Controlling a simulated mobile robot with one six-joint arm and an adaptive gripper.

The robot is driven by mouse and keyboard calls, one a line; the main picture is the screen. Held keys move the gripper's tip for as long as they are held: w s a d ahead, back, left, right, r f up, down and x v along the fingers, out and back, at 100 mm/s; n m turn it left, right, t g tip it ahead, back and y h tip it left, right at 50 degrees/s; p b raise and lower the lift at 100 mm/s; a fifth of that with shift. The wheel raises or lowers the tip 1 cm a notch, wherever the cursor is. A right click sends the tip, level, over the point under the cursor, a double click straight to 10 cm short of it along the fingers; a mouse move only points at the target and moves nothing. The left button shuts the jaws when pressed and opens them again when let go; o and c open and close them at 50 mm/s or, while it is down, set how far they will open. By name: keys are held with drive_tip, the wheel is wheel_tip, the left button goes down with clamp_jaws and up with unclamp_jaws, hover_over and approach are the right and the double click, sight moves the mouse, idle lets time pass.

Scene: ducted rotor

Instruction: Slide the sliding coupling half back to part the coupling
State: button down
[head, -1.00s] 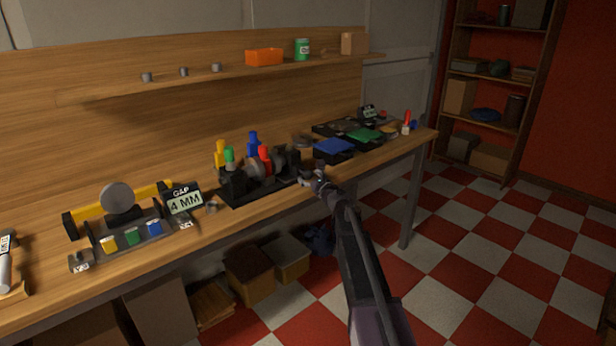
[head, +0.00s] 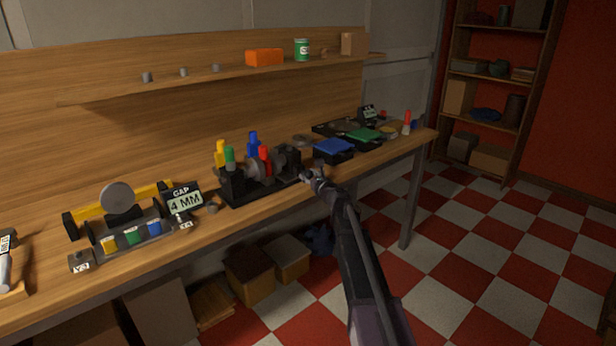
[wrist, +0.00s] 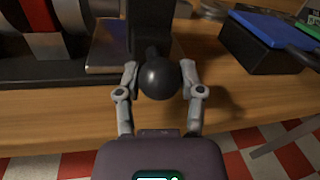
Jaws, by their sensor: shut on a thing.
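The coupling rig (head: 262,172) stands on the bench in the head view, with dark blocks, grey discs and yellow, green, blue and red-topped parts. In the wrist view, a black ball knob (wrist: 160,78) sticks out towards me on a short stem from a black upright block (wrist: 150,28) at the rig's right end. This block appears to belong to the sliding half. My gripper (wrist: 160,84) has one finger on each side of the knob and is shut on it; it also shows in the head view (head: 309,176). The coupling's meeting faces are too small to tell apart.
A sign (head: 184,202) reading "GAP 4 MM" stands left of the rig. A box with a blue top (head: 333,148) and one with a green top (head: 364,136) stand to its right. A shelf (head: 220,79) hangs above. The floor in front is clear.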

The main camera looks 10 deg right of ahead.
drive_tip(key=shift+w+d, duration=0.5)
drive_tip(key=shift+d, duration=0.3)
drive_tip(key=shift+w+d, duration=0.5)
drive_tip(key=shift+d, duration=0.3)
drive_tip(key=shift+c, duration=1.1)
unclamp_jaws()
drive_tip(key=shift+d, duration=0.1)
drive_tip(key=shift+s, duration=0.2)
drive_tip(key=v, duration=1.1)
drive_tip(key=shift+s, duration=0.3)
